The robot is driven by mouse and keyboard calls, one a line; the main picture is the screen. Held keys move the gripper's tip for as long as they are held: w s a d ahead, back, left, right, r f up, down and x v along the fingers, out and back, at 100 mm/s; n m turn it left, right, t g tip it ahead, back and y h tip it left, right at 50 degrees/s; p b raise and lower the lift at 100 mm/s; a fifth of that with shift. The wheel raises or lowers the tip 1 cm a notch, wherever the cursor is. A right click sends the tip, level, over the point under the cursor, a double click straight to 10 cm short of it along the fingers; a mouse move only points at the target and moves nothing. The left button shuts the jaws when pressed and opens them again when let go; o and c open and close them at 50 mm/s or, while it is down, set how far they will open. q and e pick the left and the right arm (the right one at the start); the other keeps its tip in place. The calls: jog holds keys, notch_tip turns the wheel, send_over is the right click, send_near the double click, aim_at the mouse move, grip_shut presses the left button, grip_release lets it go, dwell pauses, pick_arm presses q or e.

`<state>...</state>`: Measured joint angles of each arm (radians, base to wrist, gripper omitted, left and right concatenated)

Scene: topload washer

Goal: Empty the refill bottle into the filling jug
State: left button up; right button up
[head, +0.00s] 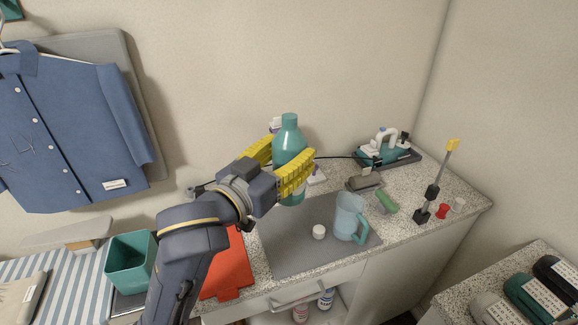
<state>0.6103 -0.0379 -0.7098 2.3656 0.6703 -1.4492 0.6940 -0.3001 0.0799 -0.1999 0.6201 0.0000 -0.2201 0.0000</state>
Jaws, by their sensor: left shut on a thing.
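My left gripper (277,166) is shut on a teal refill bottle (289,139), its yellow fingers on either side of the bottle's body. The bottle is upright, at the back edge of the grey mat; I cannot tell whether its base touches the counter. The filling jug (347,217), pale translucent blue with a teal handle, stands upright on the mat, to the right and in front of the bottle. A small white cap (319,232) lies on the mat just left of the jug. My right gripper is not in view.
The grey mat (285,240) lies on a speckled counter. A red board (229,268) is at its left. A green brush (386,202), an upright tool with a yellow top (452,146) and a teal iron (384,149) are at the right. A teal bin (131,263) stands left.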

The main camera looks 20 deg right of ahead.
aim_at(302, 141)
pick_arm(q)
jog(key=shift+d+r, duration=0.2)
jog(key=shift+r, duration=0.35)
jog(key=shift+d+r, duration=0.15)
jog(key=shift+r, duration=0.4)
jog(key=shift+d+m+g, duration=0.3)
jog(key=shift+d, duration=0.65)
jog(key=d+f+m+g+h, duration=0.4)
jog(key=d+g, duration=0.5)
jog(key=d, duration=0.5)
jog(key=shift+f+m, duration=1.1)
jog(key=shift+s, duration=0.15)
jog(key=shift+s+a+n+g+y, duration=0.25)
jog(key=shift+s+n+y, duration=0.2)
jog(key=shift+s+n, duration=0.55)
jog(key=shift+s+a+n+g+y, duration=0.25)
jog(key=shift+s+n+y, duration=0.25)
jog(key=shift+n, duration=0.8)
